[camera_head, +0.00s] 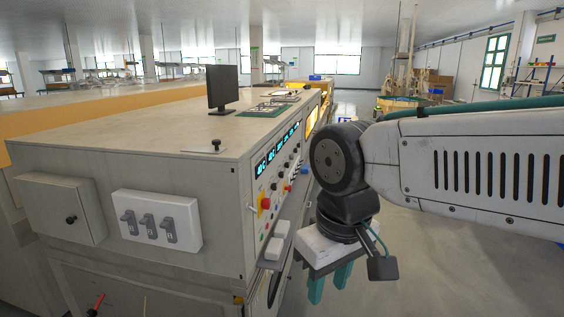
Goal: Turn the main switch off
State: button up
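A red and yellow rotary switch (265,203), which looks like the main switch, is on the left part of the machine's front control panel. It is small in the picture, and I cannot read its setting. My gripper (331,286) hangs to the right of the panel, pointing down, with its teal fingers apart and nothing seen between them. It is apart from the switch, lower and to the right.
A white box with three grey levers (160,220) is on the machine's end face, beside a closed grey cabinet (62,207). A monitor (222,88) stands on the worktop (130,127). White boxes (278,240) jut out below the switch. Floor (440,270) is open at right.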

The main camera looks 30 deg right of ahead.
aim_at(266, 202)
jog(key=u, duration=0.45)
jog(key=k, duration=1.05)
jog(key=z, duration=0.3)
jog(key=i, duration=0.75)
jog(key=z, duration=0.55)
jog(key=i, duration=0.8)
jog(key=u, duration=0.1)
